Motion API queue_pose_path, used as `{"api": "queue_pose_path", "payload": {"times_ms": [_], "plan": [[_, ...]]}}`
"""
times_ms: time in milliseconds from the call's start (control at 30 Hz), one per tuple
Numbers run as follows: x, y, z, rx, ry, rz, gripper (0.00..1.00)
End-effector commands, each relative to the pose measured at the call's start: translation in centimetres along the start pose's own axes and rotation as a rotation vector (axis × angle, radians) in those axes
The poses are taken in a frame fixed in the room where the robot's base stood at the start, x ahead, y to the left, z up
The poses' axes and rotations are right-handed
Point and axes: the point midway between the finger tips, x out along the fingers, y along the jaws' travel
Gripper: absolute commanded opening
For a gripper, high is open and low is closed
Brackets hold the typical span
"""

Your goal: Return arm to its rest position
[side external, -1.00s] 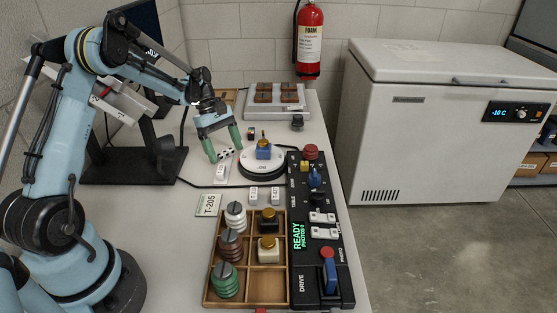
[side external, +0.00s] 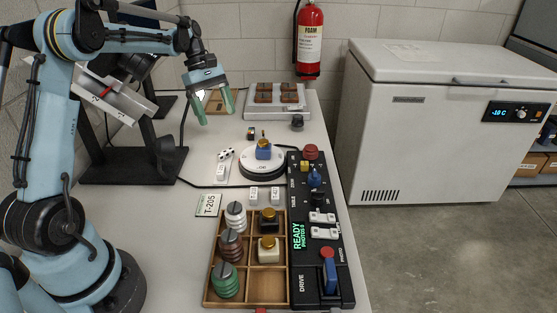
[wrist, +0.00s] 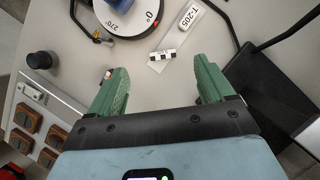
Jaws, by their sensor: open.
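My gripper (side external: 213,107) has green fingers and hangs above the back of the table, clear of everything below it. In the wrist view my gripper (wrist: 160,88) is open, with nothing between its fingers. My blue arm is raised at the left of the side view. Below and to the right of the gripper, a blue piece with a brass-coloured top (side external: 263,150) stands on a round white turntable (side external: 263,168). The turntable (wrist: 128,14) also shows at the top of the wrist view, with its angle marks.
A wooden compartment tray (side external: 268,288) holds several ribbed and capped pieces. A black control panel (side external: 316,262) lies beside it. A black monitor stand (side external: 135,168) is at the left. A box with brown blocks (side external: 278,101) stands at the back. A white freezer (side external: 430,135) stands right of the table.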

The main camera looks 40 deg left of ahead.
Motion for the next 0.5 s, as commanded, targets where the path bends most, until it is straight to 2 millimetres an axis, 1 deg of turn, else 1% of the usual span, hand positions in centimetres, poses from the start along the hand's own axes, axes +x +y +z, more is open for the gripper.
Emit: {"api": "queue_pose_path", "payload": {"times_ms": [167,267,367,500], "plan": [[-0.7,-0.1,1.2,0.041,0.018,0.007,0.82],[-0.9,-0.3,3.0,0.126,0.057,0.023,0.82],[-1.0,-0.8,5.6,0.255,0.117,0.045,0.82],[-1.0,-1.9,8.9,0.454,0.21,0.074,0.82]]}}
